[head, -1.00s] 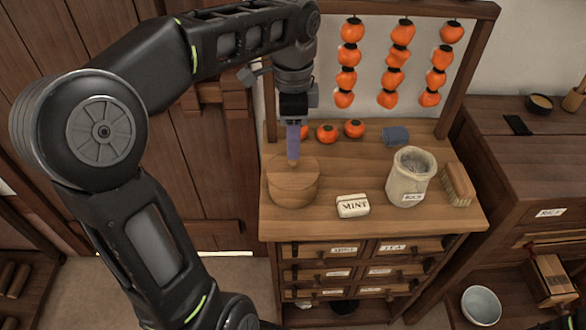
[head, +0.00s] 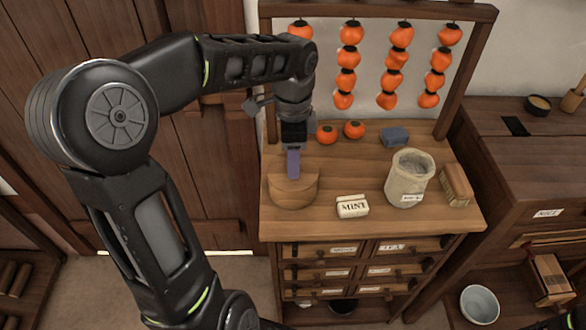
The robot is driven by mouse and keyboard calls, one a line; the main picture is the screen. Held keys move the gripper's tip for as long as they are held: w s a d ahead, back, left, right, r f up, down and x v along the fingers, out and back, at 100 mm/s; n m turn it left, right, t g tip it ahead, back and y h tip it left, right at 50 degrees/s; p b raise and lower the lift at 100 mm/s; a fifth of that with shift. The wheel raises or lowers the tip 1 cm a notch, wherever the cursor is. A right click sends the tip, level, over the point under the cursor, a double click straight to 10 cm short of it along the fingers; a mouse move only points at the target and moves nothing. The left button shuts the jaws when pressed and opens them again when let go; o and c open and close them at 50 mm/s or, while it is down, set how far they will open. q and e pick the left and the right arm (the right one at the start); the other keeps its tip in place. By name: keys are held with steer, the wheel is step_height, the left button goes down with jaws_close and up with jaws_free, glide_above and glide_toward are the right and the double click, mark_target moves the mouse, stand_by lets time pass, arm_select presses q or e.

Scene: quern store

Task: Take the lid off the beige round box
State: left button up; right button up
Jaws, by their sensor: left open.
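The beige round box (head: 293,194) stands upright on the left part of the wooden counter, with its lid (head: 308,183) on top. My left gripper (head: 293,176) points down over the middle of the lid, its bluish finger at the lid's top. It is open. The finger and the wrist hide the middle of the lid, so I cannot tell whether it touches the lid or its knob. My right gripper does not show.
Two persimmons (head: 326,134) and a blue-grey cloth (head: 395,137) lie behind. Strings of persimmons (head: 397,65) hang from the frame above the counter's back.

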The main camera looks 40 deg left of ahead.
arm_select(q)
steer(key=shift+c, duration=0.6)
jaws_close()
stand_by(0.3)
